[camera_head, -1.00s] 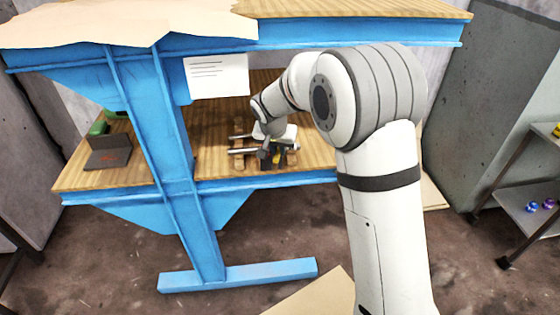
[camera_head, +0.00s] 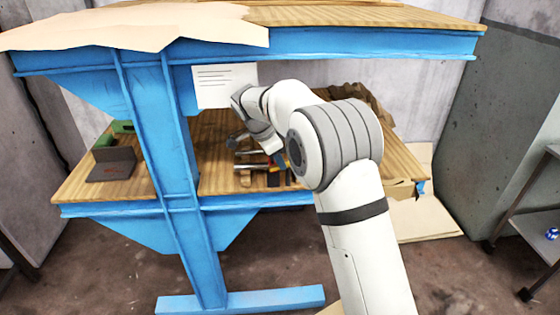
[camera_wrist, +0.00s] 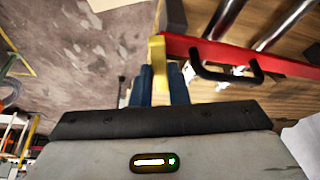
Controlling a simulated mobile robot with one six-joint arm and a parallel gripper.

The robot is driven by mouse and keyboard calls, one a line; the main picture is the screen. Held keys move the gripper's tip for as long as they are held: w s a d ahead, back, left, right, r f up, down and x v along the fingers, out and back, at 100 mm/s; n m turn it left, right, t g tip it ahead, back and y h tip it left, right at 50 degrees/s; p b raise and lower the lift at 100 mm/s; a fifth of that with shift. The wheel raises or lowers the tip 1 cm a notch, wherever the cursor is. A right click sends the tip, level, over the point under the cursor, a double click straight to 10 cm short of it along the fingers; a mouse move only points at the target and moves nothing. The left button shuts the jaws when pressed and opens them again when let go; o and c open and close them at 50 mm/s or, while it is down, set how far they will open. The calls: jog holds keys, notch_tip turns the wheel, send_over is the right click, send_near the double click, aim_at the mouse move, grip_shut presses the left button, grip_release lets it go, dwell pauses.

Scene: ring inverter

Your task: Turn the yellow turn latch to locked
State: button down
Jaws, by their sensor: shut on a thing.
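The yellow turn latch (camera_wrist: 157,47) shows in the wrist view as a short upright bar at the end of a red bar (camera_wrist: 240,52). My gripper (camera_wrist: 163,75) has two blue fingers, and they are shut on the yellow latch, with its lower part between them. In the head view, my gripper (camera_head: 279,161) is on the lower shelf beside a small patch of yellow and red, partly hidden by my arm. Whether the latch stands at locked cannot be told.
A black handle (camera_wrist: 228,72) sits on the red bar, with metal rods (camera_wrist: 285,25) behind it. The wooden lower shelf (camera_head: 220,140) carries these parts under the blue bench frame (camera_head: 172,130). A dark bracket (camera_head: 112,164) stands at the left. The upper deck overhangs the arm.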

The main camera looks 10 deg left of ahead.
jog(key=shift+w+a+m+g+p, duration=0.15)
jog(key=shift+w+m+g+p, duration=0.15)
jog(key=shift+m, duration=0.7)
jog(key=shift+h, duration=0.3)
jog(key=c, duration=1.4)
grip_release()
